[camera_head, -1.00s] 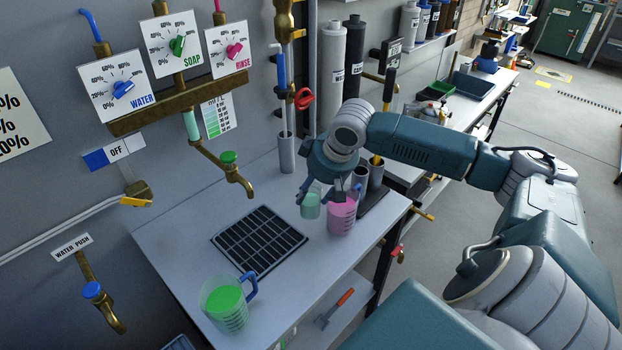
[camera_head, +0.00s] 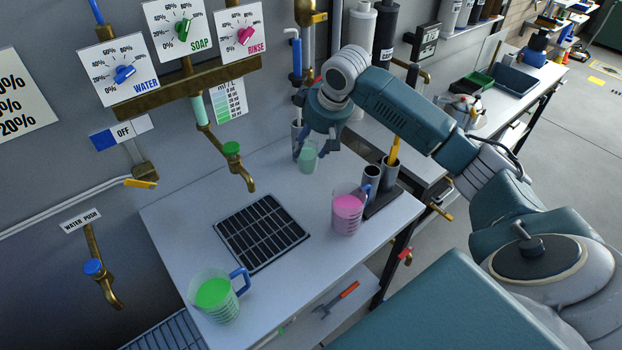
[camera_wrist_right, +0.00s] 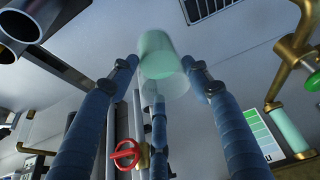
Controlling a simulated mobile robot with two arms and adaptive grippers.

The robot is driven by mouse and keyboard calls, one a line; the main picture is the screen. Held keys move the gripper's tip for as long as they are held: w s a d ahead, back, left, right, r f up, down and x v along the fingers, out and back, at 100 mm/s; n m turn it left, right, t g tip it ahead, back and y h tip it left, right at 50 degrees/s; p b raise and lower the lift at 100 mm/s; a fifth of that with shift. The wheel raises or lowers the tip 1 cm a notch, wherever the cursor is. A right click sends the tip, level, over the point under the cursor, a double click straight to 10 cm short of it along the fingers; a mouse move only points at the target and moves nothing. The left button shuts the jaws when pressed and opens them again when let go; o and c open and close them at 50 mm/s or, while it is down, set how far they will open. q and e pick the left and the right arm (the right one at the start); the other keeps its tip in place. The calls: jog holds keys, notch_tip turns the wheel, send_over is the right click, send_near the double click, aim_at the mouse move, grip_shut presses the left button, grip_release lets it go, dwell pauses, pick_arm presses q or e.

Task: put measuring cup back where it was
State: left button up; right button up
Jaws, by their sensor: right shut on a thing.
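A small translucent pale green cup (camera_head: 308,160) is between the fingers of my right gripper (camera_head: 311,152), which is shut on it. It stands out over the back part of the white counter, near the wall. In the right wrist view the cup (camera_wrist_right: 160,62) shows between the fingertips of my right gripper (camera_wrist_right: 160,72). I cannot tell whether its base touches the counter. A measuring jug with pink liquid (camera_head: 347,212) stands on the counter right of the black grate. Another measuring jug with green liquid (camera_head: 216,295) stands at the front left. My left gripper is not in view.
A black grate (camera_head: 290,232) is set in the counter (camera_head: 175,232) below a brass tap (camera_head: 243,172). Grey tubes (camera_head: 371,178) in a dark holder stand behind the pink jug. A grey cylinder (camera_head: 297,135) stands by the gripper. The counter between cup and grate is clear.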

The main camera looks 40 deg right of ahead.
aim_at(310, 168)
jog(key=f, duration=0.3)
jog(key=f+p, duration=0.1)
jog(key=f, duration=0.3)
jog(key=shift+d+f+p, duration=0.2)
jog(key=shift+f+p, duration=0.1)
jog(key=shift+a+f, duration=0.1)
jog(key=shift+f, duration=0.5)
notch_tip(310, 168, down, 4)
jog(key=shift+f+p, duration=0.15)
jog(key=shift+p, duration=0.4)
jog(key=o, duration=1.4)
jog(key=shift+f, duration=0.15)
jog(key=shift+c, duration=0.2)
